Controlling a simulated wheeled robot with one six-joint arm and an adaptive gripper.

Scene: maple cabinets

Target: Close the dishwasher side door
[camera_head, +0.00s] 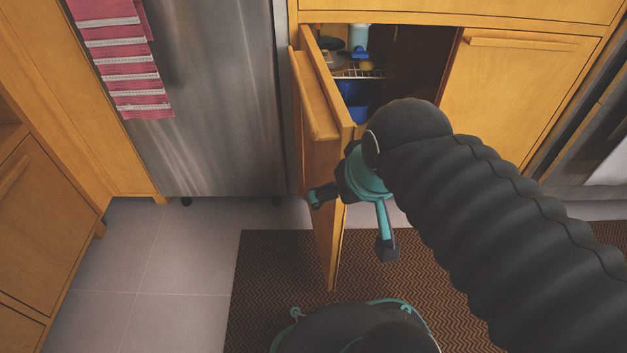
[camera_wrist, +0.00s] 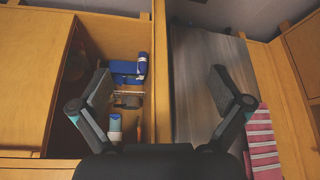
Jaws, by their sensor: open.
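The wooden cabinet door (camera_head: 322,150) beside the steel dishwasher (camera_head: 215,90) stands wide open, swung out into the room. My gripper (camera_head: 352,222) is open at the door's free edge, with one finger to the left of the door and one to the right. In the wrist view, the door (camera_wrist: 160,75) shows edge-on between the two spread fingers of my gripper (camera_wrist: 163,90). I cannot tell whether either finger touches it. The cabinet opening (camera_head: 410,70) is partly hidden by the door and my arm.
Blue items (camera_head: 352,100) and a wire rack (camera_head: 360,73) are inside the cabinet. A closed door (camera_head: 510,85) is to its right. A striped red towel (camera_head: 122,55) hangs on the dishwasher. A brown mat (camera_head: 260,290) lies below, with bare tile (camera_head: 180,260) to the left.

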